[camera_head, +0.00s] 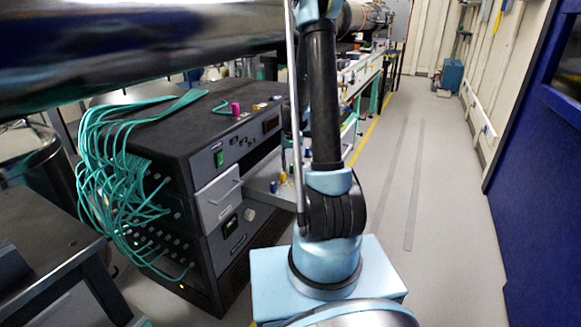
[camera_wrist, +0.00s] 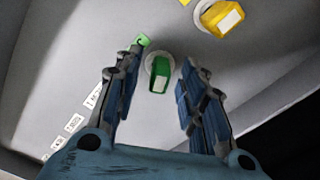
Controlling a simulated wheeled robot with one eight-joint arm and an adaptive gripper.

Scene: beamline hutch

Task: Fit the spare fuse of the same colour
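In the wrist view a green fuse (camera_wrist: 160,74) stands in a white ring on a grey surface. A yellow fuse (camera_wrist: 222,18) stands in another white ring at the upper right. My gripper (camera_wrist: 166,60) is open, its fingers on either side of the green fuse. A gap shows on both sides, so it does not look gripped. In the head view small coloured pieces, including a yellow one (camera_head: 283,177) and a blue one (camera_head: 273,187), stand on a pale shelf. My arm hides part of this area and the fingertips.
A black rack (camera_head: 190,140) with green cables (camera_head: 100,140) stands at the left. A magenta piece (camera_head: 236,109) is on its top. A large dark pipe (camera_head: 130,35) crosses above it. The floor (camera_head: 440,200) at the right is clear up to a blue wall (camera_head: 540,150).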

